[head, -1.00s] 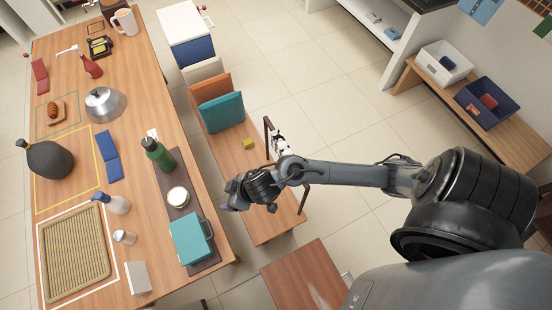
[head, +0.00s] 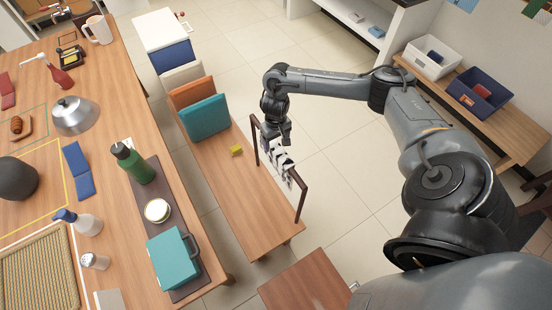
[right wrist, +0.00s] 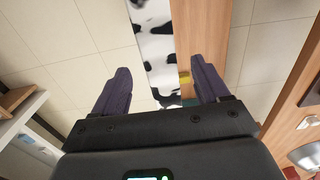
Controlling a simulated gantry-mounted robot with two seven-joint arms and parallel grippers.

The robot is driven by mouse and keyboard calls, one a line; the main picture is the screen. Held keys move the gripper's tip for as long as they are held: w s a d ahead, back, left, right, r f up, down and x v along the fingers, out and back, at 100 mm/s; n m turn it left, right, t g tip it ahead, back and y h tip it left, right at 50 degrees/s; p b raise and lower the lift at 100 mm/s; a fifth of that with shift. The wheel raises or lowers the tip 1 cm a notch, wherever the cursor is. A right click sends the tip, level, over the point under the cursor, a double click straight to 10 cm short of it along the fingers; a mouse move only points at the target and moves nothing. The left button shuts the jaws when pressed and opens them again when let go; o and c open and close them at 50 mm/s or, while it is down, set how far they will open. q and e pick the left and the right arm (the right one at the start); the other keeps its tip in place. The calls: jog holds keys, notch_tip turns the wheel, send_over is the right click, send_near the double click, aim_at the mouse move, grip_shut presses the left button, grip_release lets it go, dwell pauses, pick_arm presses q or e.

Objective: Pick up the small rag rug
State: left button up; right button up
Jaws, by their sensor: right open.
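A small black-and-white cow-patterned rug (head: 283,168) hangs on a dark rail (head: 301,205) at the right side of the wooden bench. It looks like the small rag rug. My right gripper (head: 286,138) is just above the rug's upper end, pointing down. In the right wrist view, the rug (right wrist: 157,45) runs between the two spread fingers of my right gripper (right wrist: 160,72). The gripper is open and holds nothing. I cannot tell whether a finger touches the rug. My left gripper is not in view.
The bench (head: 255,215) carries a yellow block (head: 236,151) and a teal panel (head: 205,121). The long table at left holds a green bottle (head: 131,160), a teal case (head: 172,258) and a woven mat (head: 38,275). Open tiled floor lies right of the rail.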

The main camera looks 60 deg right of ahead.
aim_at(276, 148)
jog(key=shift+f+b, duration=0.45)
jog(key=shift+f, duration=3.15)
jog(key=c, duration=1.3)
jog(key=shift+o, duration=0.2)
jog(key=shift+r, duration=0.2)
